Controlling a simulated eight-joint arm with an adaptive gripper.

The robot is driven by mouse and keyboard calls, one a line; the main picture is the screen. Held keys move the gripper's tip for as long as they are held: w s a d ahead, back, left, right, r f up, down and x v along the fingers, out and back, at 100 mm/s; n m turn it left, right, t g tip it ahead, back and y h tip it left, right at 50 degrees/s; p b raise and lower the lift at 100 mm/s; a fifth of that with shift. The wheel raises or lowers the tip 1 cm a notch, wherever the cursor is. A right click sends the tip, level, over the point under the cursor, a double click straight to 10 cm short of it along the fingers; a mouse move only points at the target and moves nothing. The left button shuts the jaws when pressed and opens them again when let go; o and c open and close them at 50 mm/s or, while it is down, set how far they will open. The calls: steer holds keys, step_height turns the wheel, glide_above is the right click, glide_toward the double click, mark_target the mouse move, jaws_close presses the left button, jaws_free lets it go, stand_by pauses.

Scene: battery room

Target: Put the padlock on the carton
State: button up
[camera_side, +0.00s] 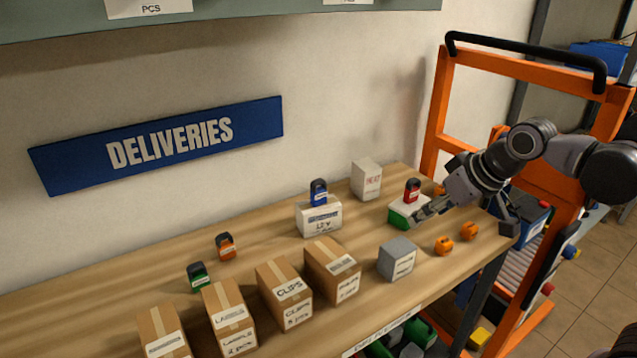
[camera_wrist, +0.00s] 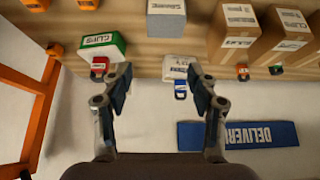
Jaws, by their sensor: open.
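Several padlocks are in the side view. A red padlock (camera_side: 412,189) stands on a white-topped green box (camera_side: 399,217). A blue padlock (camera_side: 319,192) stands on a white box (camera_side: 318,219). An orange padlock (camera_side: 225,246) and a green padlock (camera_side: 198,276) stand on the table. Several brown cartons (camera_side: 284,293) line the front. My gripper (camera_side: 428,209) is close beside the green box, apparently empty. In the wrist view my gripper (camera_wrist: 160,68) is open, with the red padlock (camera_wrist: 98,68) by the left finger and the blue padlock (camera_wrist: 181,88) between the fingers, farther off.
A grey block (camera_side: 397,259) and small orange objects (camera_side: 444,246) are near the table's right front. A white block (camera_side: 366,180) stands at the back by the wall. An orange frame (camera_side: 437,105) rises at the right end. The back left of the table (camera_side: 100,300) is mostly clear.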

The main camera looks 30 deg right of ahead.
steer(key=s+d+f, duration=0.1)
steer(key=s+f, duration=0.3)
steer(key=s, duration=0.1)
steer(key=shift+s+f+t, duration=0.3)
steer(key=shift+s+f, duration=0.05)
